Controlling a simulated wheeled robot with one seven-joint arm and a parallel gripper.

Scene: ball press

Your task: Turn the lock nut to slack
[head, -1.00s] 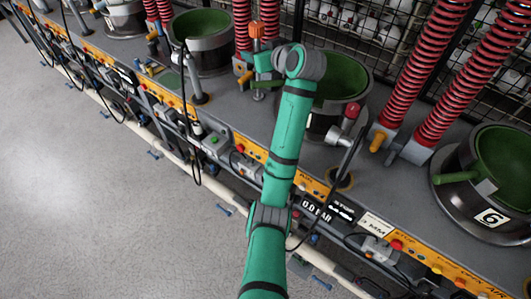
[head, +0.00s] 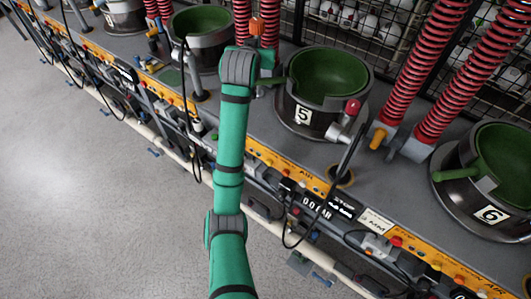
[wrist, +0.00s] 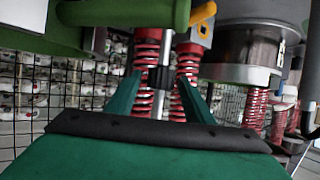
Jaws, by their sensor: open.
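In the wrist view my gripper (wrist: 160,98) has its two green fingers apart. A dark ribbed collar (wrist: 160,78), which looks like the lock nut, shows on an upright silver rod (wrist: 159,104) between the fingers in the picture. I cannot tell whether the fingers reach around it or stop short; no contact is visible. In the head view the post's orange top (head: 257,26) stands just behind and above my wrist, left of bowl 5 (head: 303,115). My wrist hides the nut and most of the post there.
Red spring columns (head: 443,70) stand behind the bench to the right. Bowl 6 (head: 487,180) is at the far right. A lever with a red knob (head: 352,106) stands beside bowl 5. Wire mesh with white balls (head: 350,17) closes the back.

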